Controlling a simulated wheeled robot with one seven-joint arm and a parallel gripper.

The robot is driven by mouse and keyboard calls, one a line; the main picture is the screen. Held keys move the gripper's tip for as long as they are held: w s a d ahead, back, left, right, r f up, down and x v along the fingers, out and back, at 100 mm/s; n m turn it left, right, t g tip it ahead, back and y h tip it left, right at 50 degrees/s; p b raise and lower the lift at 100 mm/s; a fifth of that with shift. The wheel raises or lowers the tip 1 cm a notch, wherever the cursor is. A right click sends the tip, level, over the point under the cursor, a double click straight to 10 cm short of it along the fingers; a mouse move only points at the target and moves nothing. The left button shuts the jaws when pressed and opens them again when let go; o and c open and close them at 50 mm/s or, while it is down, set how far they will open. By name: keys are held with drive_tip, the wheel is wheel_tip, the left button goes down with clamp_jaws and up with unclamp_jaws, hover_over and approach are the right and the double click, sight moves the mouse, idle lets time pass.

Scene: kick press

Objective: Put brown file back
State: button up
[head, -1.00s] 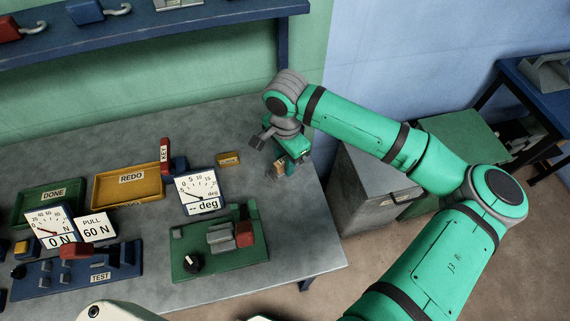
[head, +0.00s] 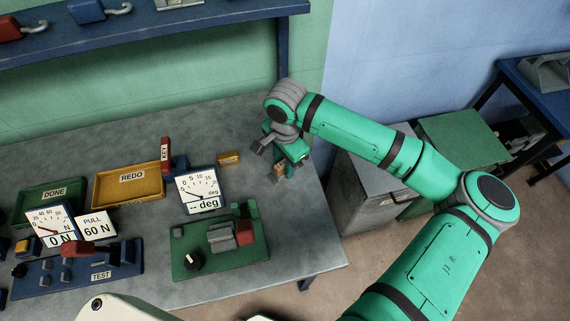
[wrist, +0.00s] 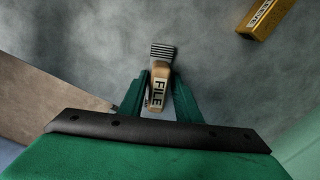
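The brown file (wrist: 158,90) is a small tan block with a "FILE" label and a grey ridged end. In the wrist view it sits between the two green fingers of my gripper (wrist: 160,98), with the ridged end pointing away from the palm. My gripper (head: 284,165) looks shut on it, with the fingers close along both sides. In the head view the file (head: 280,171) shows below my gripper at the right end of the grey bench (head: 300,215). I cannot tell whether the file touches the bench top.
A yellow labelled block (head: 229,158) lies left of my gripper, also in the wrist view (wrist: 266,16). Farther left are an angle gauge (head: 199,190), a green fixture (head: 220,245), a yellow REDO tray (head: 128,197) and a red KEY piece (head: 165,152). A blue shelf (head: 200,28) runs above.

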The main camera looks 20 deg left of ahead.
drive_tip(key=shift+o, duration=0.8)
drive_tip(key=shift+s+d+f, duration=0.1)
drive_tip(key=shift+s+f, duration=0.05)
drive_tip(key=shift+f, duration=0.45)
drive_tip(key=shift+d, duration=0.1)
wheel_tip(320, 180, up, 14)
drive_tip(key=shift+f, duration=0.2)
